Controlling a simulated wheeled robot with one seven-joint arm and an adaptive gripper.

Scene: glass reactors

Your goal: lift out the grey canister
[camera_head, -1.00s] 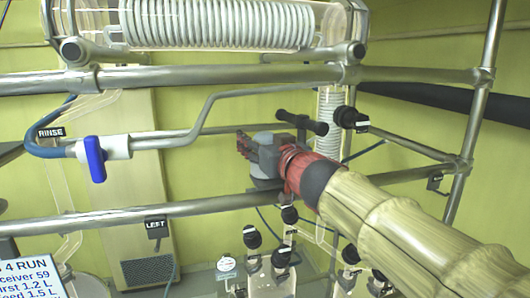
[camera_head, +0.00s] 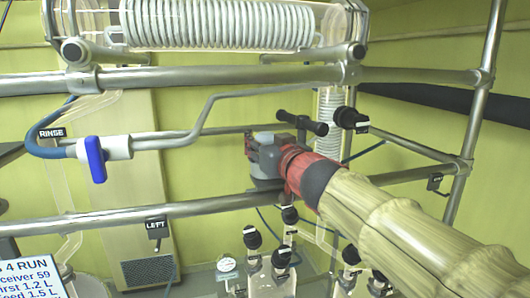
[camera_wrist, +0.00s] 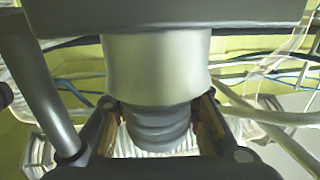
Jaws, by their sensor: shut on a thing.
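The grey canister (camera_wrist: 157,65) fills the middle of the wrist view, with a wide pale body and a darker, narrower ribbed part below it in the picture. My gripper (camera_wrist: 157,124) has its tan-padded fingers on both sides of the ribbed part and is shut on it. In the head view my gripper (camera_head: 262,158) is behind the red wrist band, at the middle rail. A grey top of the canister (camera_head: 264,138) shows above the fingers and a grey part below them. Much of the canister is hidden by the fingers.
A black-handled valve (camera_head: 302,122) is close behind, up right. Black-capped bottles (camera_head: 270,280) stand below. The blue RINSE valve (camera_head: 95,158) is left.

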